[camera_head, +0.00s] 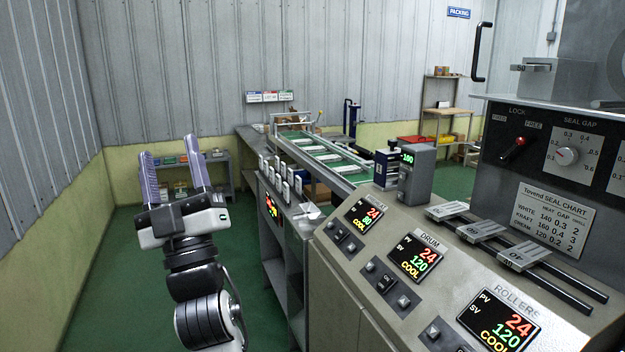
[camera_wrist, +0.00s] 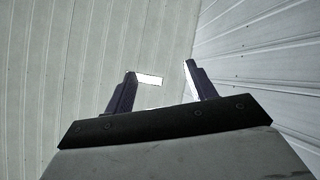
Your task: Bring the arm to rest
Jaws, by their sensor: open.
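My gripper (camera_head: 174,172) stands upright at the left in the head view, with its two long purple fingers pointing up and spread apart. Nothing is between them. The arm rises from the bottom edge, left of the machine and clear of it. In the wrist view my gripper (camera_wrist: 158,88) also shows open and empty, with the pale corrugated wall and ceiling behind it.
The wrapper's control panel (camera_head: 372,262) fills the right, with several displays reading COOL, a seal chart (camera_head: 553,218) and sliding levers (camera_head: 483,232). A conveyor (camera_head: 322,152) runs behind. A low shelf (camera_head: 216,160) stands at the back left. Green floor (camera_head: 115,270) is free at left.

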